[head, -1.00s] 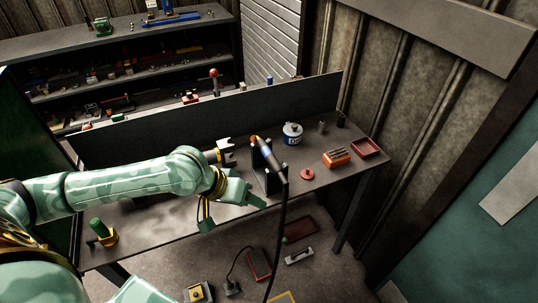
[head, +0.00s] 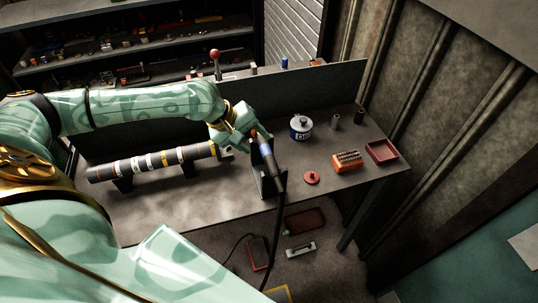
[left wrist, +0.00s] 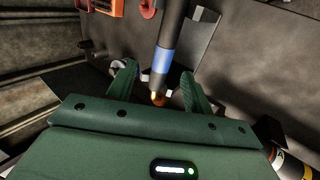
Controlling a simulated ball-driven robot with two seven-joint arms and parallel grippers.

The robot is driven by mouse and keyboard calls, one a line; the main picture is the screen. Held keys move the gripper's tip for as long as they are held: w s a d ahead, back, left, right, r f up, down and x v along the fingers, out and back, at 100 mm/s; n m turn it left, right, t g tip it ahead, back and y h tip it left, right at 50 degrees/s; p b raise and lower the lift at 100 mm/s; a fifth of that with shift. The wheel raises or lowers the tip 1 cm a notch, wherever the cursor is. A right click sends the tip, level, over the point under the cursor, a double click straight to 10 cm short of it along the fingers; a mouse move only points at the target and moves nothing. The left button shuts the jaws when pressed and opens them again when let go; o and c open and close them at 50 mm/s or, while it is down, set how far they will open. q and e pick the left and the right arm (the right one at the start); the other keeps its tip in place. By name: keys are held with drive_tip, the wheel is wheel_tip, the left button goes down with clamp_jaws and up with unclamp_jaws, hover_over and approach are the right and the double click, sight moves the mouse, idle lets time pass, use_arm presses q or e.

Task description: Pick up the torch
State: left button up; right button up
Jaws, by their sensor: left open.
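The torch (head: 267,153) is a dark rod with a blue band and an orange tip, with a cable hanging from its lower end. It leans in a black stand (head: 257,182) on the workbench. My left gripper (head: 253,134) is open at the torch's upper tip. In the left wrist view the torch (left wrist: 164,60) comes down between the two spread green fingers (left wrist: 158,86), its tip near the palm. I cannot tell whether a finger touches it. My right gripper is not in view.
A banded shaft (head: 160,161) lies on supports left of the stand. To the right are a white-and-blue can (head: 300,128), a red disc (head: 312,178), an orange block (head: 346,161) and a red tray (head: 382,151). A low panel (head: 325,93) backs the bench (head: 205,205).

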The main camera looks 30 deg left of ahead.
sight(266, 149)
use_arm(q)
drive_tip(key=x, duration=0.3)
drive_tip(key=shift+w+d+f+b, duration=0.1)
drive_tip(key=shift+w+f+b, duration=0.1)
drive_tip(key=shift+f+b, duration=0.1)
drive_tip(key=shift+w+d+f, duration=0.2)
drive_tip(key=shift+f, duration=0.15)
drive_tip(key=b+x, duration=0.1)
drive_tip(key=x, duration=0.1)
drive_tip(key=s+b+x, duration=0.1)
drive_tip(key=x, duration=0.1)
drive_tip(key=shift+w+d+f, duration=0.15)
drive_tip(key=shift+d+f, duration=0.05)
drive_tip(key=shift+f, duration=0.25)
drive_tip(key=shift+w+d+f, duration=0.1)
drive_tip(key=shift+w+f, duration=0.05)
drive_tip(key=shift+f, duration=0.05)
drive_tip(key=shift+r, duration=0.1)
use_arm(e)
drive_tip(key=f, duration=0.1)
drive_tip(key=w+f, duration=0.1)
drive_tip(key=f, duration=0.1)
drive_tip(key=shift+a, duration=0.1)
use_arm(q)
clamp_jaws()
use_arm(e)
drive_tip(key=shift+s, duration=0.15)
use_arm(q)
drive_tip(key=shift+r, duration=0.1)
